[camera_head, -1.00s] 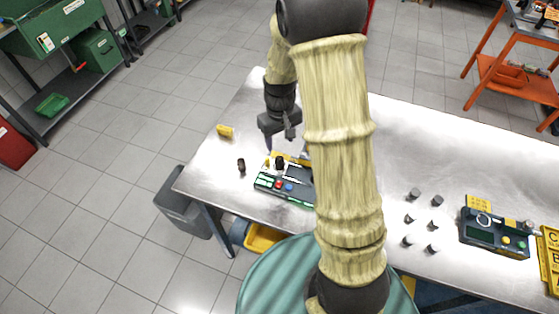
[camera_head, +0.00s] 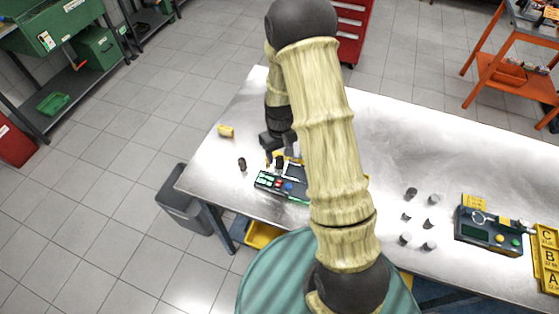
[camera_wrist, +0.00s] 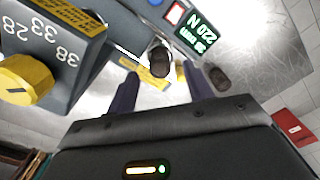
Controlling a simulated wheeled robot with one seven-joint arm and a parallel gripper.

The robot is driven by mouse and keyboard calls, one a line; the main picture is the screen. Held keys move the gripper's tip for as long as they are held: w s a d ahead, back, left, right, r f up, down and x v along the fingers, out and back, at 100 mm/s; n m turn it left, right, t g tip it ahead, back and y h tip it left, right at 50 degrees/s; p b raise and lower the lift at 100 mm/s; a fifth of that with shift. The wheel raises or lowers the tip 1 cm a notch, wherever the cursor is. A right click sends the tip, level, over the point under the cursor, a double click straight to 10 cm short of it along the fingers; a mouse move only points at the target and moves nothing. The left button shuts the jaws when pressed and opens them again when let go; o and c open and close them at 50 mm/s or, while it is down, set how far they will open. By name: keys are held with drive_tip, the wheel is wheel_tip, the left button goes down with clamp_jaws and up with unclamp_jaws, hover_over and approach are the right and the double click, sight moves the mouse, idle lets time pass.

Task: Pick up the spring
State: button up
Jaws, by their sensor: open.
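A short dark cylinder, which looks like the spring (camera_wrist: 160,60), stands on a round metal seat of the spring tester (camera_head: 264,181), next to its green 220 N display. It also shows in the head view (camera_head: 280,161), just under my gripper (camera_head: 274,151). In the wrist view my gripper (camera_wrist: 161,90) is open, one finger on each side below the dark cylinder, and nothing is held. A second dark cylinder (camera_head: 241,164) stands on the bare table left of the tester; it also shows in the wrist view, right of the right finger (camera_wrist: 218,79).
The metal table (camera_head: 390,135) is largely clear at the back. The tester's yellow knob (camera_wrist: 24,80) is close by.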

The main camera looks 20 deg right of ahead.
sight(279, 159)
drive_tip(key=shift+w+f+p, duration=0.1)
drive_tip(key=shift+f+p, duration=0.5)
drive_tip(key=shift+f, duration=1.2)
drive_tip(key=shift+c, duration=0.2)
drive_tip(key=c, duration=1)
